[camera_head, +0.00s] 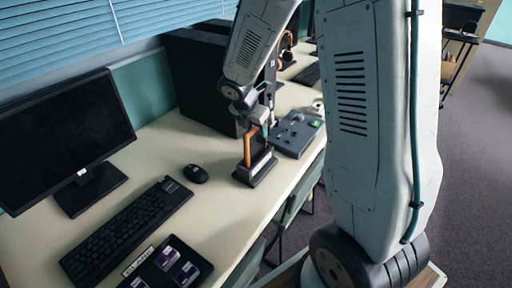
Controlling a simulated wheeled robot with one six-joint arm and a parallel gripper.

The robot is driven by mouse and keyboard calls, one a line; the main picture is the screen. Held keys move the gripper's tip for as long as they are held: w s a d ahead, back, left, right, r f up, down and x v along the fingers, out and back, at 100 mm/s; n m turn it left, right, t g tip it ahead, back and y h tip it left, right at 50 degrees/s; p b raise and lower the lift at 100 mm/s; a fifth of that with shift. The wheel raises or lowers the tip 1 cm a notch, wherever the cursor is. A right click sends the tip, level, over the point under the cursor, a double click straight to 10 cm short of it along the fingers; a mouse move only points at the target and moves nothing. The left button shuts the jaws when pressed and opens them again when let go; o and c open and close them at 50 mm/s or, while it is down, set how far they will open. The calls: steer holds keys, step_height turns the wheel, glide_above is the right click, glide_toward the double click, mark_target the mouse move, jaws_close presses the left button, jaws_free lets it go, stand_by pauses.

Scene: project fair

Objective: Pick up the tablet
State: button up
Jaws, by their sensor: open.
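I cannot clearly pick out a tablet in this view. A flat dark panel (298,134) with small knobs and a green spot lies on the desk right of the middle. A dark flat tray (203,268) with purple-and-white items lies at the bottom edge, partly cut off. My gripper (262,114) hangs from my forearm above the desk, near a copper-coloured pipe on a dark base (256,168). It is open; its fingertips are small and hard to make out. I see nothing held in it.
A monitor (62,135), a keyboard (125,230) and a mouse (196,173) stand on the left of the pale desk (150,143). A black computer case (205,85) stands behind my gripper. My arm hides part of the right side. Grey carpet (470,170) is open beyond.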

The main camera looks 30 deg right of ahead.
steer(key=shift+f, duration=0.15)
jaws_close()
stand_by(0.4)
